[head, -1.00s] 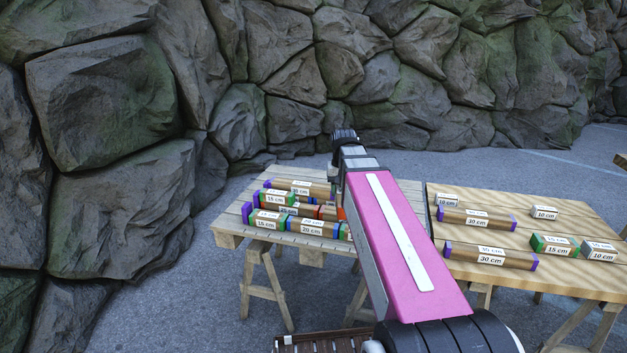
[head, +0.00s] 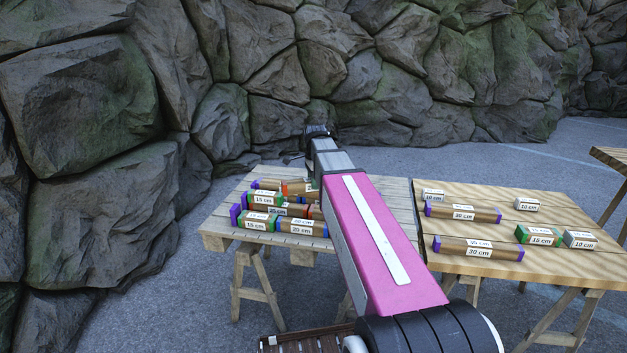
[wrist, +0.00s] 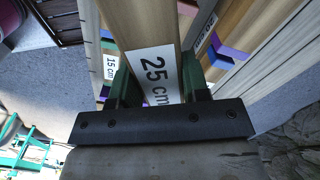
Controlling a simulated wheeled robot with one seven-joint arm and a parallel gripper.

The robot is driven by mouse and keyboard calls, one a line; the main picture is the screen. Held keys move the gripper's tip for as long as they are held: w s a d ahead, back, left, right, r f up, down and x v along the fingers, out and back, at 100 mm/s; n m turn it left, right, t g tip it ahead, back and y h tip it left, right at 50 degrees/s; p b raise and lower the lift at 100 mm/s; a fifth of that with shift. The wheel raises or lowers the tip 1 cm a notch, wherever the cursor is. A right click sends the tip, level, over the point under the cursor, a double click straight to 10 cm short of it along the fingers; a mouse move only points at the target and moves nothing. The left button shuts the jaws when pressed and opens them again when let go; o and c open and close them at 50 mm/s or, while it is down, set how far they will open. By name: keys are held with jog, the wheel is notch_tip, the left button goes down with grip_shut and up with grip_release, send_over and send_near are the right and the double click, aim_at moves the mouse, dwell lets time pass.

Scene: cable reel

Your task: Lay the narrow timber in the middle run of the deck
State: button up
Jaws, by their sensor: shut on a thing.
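A brown timber labelled 25 cm (wrist: 155,75) runs between the fingers of my gripper (wrist: 160,88) in the wrist view, shut on it. Its far end is out of that view. In the head view my arm hides most of my gripper, over the left trestle table. I cannot tell how high the held timber is above the deck.
The left table (head: 217,228) stands beside a right table (head: 470,208). A rock wall (head: 300,60) stands behind.

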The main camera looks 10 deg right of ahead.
jog(key=shift+w+f+m, duration=0.5)
jog(key=shift+f+m, duration=0.4)
jog(key=shift+f, duration=0.6)
jog(key=shift+w+f+m, duration=0.45)
jog(key=shift+f+m, duration=0.45)
jog(key=shift+f, duration=0.55)
jog(key=shift+w+f+m, duration=0.5)
jog(key=shift+f+m, duration=0.4)
jog(key=shift+f, duration=0.6)
jog(key=shift+f, duration=0.3)
jog(key=o, duration=1.1)
